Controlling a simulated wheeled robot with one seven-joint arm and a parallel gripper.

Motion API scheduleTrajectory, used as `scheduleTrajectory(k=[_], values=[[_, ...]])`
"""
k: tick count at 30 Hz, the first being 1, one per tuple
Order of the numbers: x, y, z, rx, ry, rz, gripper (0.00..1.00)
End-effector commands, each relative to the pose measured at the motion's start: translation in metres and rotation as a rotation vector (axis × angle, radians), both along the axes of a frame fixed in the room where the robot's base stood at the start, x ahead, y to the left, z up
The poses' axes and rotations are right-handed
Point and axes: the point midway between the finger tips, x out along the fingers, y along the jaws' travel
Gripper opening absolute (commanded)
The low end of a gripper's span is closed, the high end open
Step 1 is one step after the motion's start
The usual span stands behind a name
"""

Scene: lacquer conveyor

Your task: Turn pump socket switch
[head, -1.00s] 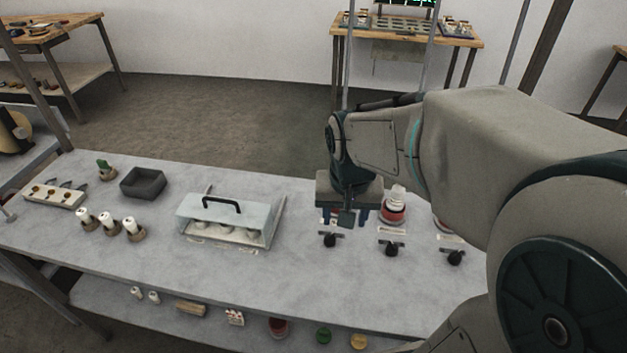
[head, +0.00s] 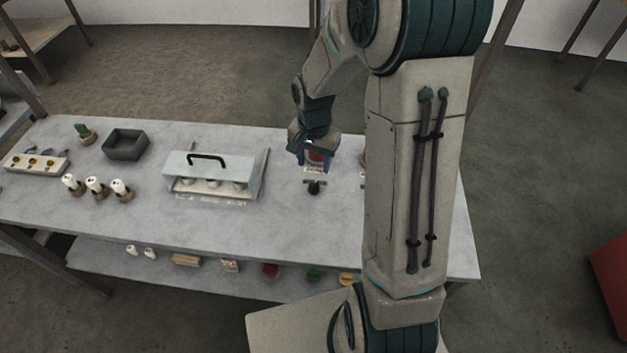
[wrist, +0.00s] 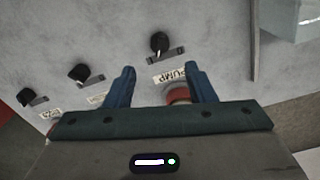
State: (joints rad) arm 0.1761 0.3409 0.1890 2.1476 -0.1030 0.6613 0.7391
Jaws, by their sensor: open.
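A black knob switch (wrist: 160,43) with a dark crossbar stands on the grey tabletop beside a white label reading PUMP (wrist: 168,77). It also shows in the head view (head: 314,187), just in front of my gripper. A red round socket (wrist: 178,97) lies behind the label, partly hidden by my gripper. My gripper (wrist: 160,68) is open, its blue fingers apart with nothing between them that I can see held. In the head view my gripper (head: 314,160) hangs over the red socket. The knob lies beyond the fingertips in the wrist view, apart from them.
Two more black knobs (wrist: 78,73) (wrist: 28,97) with labels stand in the same row. A clear-lidded box with a black handle (head: 207,158) stands left of the pump switch. Further left are a dark tray (head: 125,145) and several white-topped pegs (head: 96,187).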

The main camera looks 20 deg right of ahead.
Motion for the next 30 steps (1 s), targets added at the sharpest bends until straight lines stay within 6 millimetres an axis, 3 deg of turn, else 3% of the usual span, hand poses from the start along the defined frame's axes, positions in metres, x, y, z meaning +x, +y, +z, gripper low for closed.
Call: scheduleTrajectory(k=[9,15,29,30], values=[[-0.001,0.0,-0.058,0.001,0.005,0.001,0.5],[-0.001,0.0,-0.081,0.0,0.002,0.001,0.5],[0.0,0.0,-0.091,0.0,0.0,0.001,0.5],[0.0,0.0,-0.091,0.0,0.0,0.001,0.41]])
